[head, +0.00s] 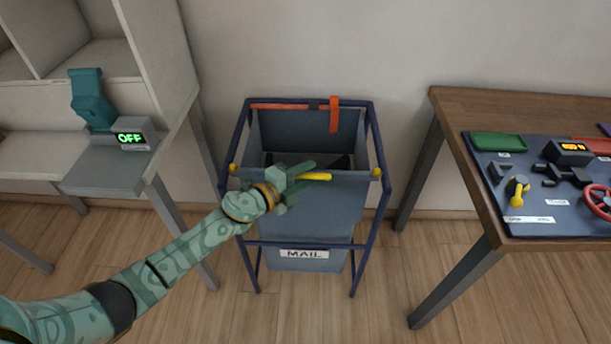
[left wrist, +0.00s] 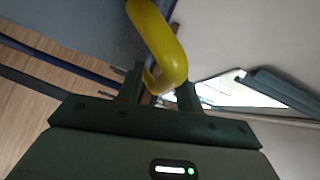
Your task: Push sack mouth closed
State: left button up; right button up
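The blue-grey mail sack (head: 310,211) hangs in a dark blue frame (head: 383,140), and its mouth is open at the top. A yellow handle (head: 316,177) sits at the front of the mouth, with yellow knobs at both front corners. My left gripper (head: 301,181) is at this handle, its fingers apart. In the left wrist view the yellow handle (left wrist: 168,45) curves down between and just beyond my left fingertips (left wrist: 160,95). Whether the fingers press on it is unclear. My right gripper is not in view.
An orange strap (head: 334,114) hangs at the back rim. A wooden table (head: 450,105) with a control panel (head: 534,190) stands at the right. A grey bench (head: 105,175) holds a teal device with an OFF display (head: 131,138) at the left.

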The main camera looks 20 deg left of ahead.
pick_arm(q)
grip_shut()
jog(key=shift+w, duration=0.15)
